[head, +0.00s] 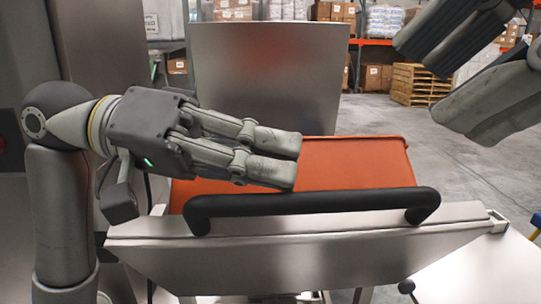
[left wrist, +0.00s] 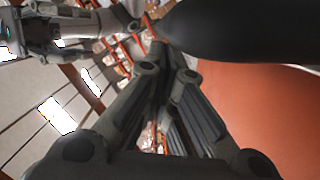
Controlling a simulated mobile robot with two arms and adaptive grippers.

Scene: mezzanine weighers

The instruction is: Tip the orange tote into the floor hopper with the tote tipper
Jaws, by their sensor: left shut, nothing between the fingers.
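The orange tote (head: 360,165) sits in the metal tipper, behind its front panel (head: 320,245). A black handle bar (head: 320,201) runs along the top of that panel. My left gripper (head: 292,161) is shut and empty, just beyond the handle in the picture, and covers the left part of the tote. In the left wrist view its fingers (left wrist: 168,85) lie together, with the black handle (left wrist: 240,30) close by and the orange tote (left wrist: 270,120) at right. My right gripper (head: 462,68) is at the upper right, open and empty, away from the tipper.
An upright metal panel (head: 265,80) stands behind the tote. Wooden pallets (head: 420,84) and racks of boxes (head: 372,78) are at the back. The floor hopper cannot be made out.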

